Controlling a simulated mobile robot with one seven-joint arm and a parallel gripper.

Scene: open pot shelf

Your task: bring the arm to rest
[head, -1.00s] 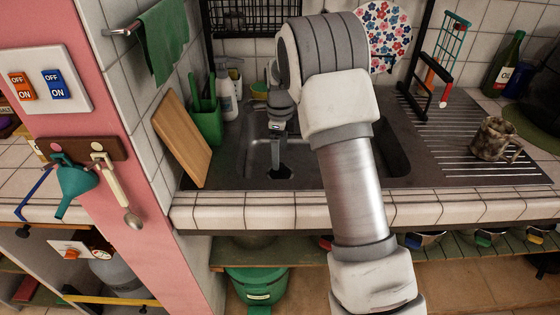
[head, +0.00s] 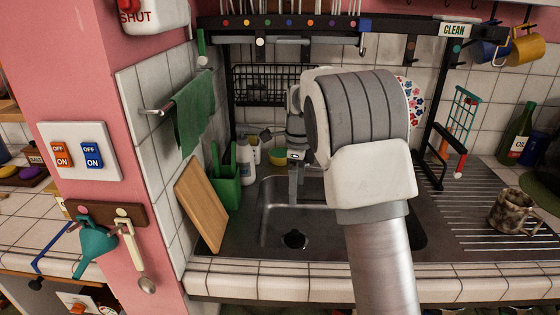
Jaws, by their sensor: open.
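My arm rises from the bottom right of the head view and bends at a large grey and white joint in front of the sink. My gripper (head: 296,152) hangs beyond that joint over the back of the sink (head: 275,215). It is small in the picture and partly hidden by my arm, and it looks open. I see nothing held in it. The sink bowl looks empty around its drain, though my arm hides its right part.
A wooden board (head: 200,207) and a green holder (head: 226,185) stand left of the sink. A mottled mug (head: 508,211) stands on the right drainboard. A dark rack (head: 340,28) spans above. A green bottle (head: 518,135) stands at the right.

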